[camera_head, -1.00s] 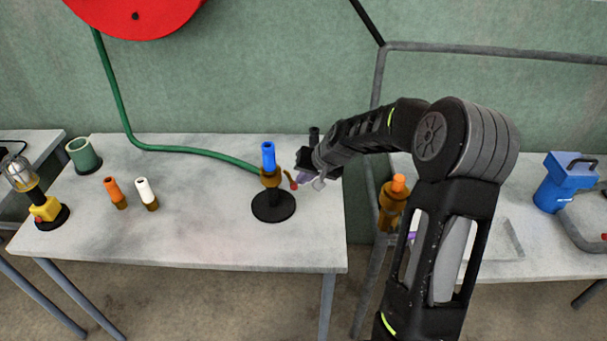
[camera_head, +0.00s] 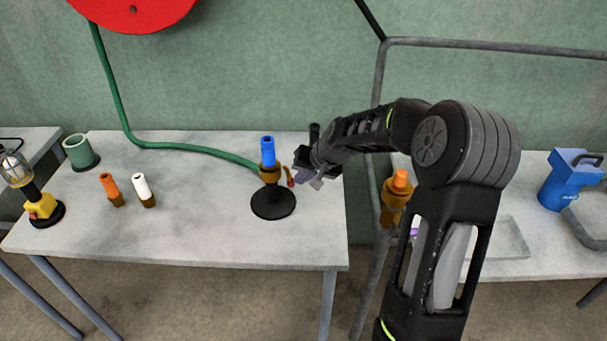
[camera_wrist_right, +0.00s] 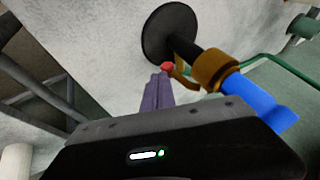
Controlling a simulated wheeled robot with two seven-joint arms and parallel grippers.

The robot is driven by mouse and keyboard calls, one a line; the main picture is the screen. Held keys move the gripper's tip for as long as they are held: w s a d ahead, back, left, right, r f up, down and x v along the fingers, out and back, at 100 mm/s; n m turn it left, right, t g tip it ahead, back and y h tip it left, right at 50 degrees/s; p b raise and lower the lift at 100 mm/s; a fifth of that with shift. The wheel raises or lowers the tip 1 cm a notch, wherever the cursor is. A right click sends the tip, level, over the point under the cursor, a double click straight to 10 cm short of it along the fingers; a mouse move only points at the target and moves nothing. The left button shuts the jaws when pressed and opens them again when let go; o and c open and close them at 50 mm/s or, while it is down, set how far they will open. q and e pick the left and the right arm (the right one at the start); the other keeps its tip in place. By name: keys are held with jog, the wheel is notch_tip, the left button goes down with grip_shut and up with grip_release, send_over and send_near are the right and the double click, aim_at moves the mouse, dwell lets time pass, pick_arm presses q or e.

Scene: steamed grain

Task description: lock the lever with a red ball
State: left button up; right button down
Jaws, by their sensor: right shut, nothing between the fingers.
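The lever is a small brass-coloured arm with a red ball (camera_head: 291,183) at its end. It hangs on the right side of a brass collar (camera_head: 270,173) below a blue nozzle (camera_head: 268,151), which stands upright on a round black base (camera_head: 273,203). My right gripper (camera_head: 302,180) is just right of the ball. In the right wrist view, its shut, empty fingers (camera_wrist_right: 157,92) point at the red ball (camera_wrist_right: 166,66), very near or touching it; I cannot tell which. The brass lever (camera_wrist_right: 181,76) runs beside the collar there. My left gripper is out of view.
A green hose (camera_head: 190,150) runs to the back of the stand. Orange (camera_head: 111,188) and white (camera_head: 143,189) nozzles, a green cup (camera_head: 80,151) and a caged lamp (camera_head: 40,200) are at the left. A brass piece with an orange top (camera_head: 397,192) is right of the table gap.

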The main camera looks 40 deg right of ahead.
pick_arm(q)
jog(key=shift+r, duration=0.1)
pick_arm(e)
jog(key=shift+r, duration=0.15)
pick_arm(q)
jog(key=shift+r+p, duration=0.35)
jog(key=shift+p, duration=0.1)
pick_arm(e)
jog(key=shift+r, duration=0.65)
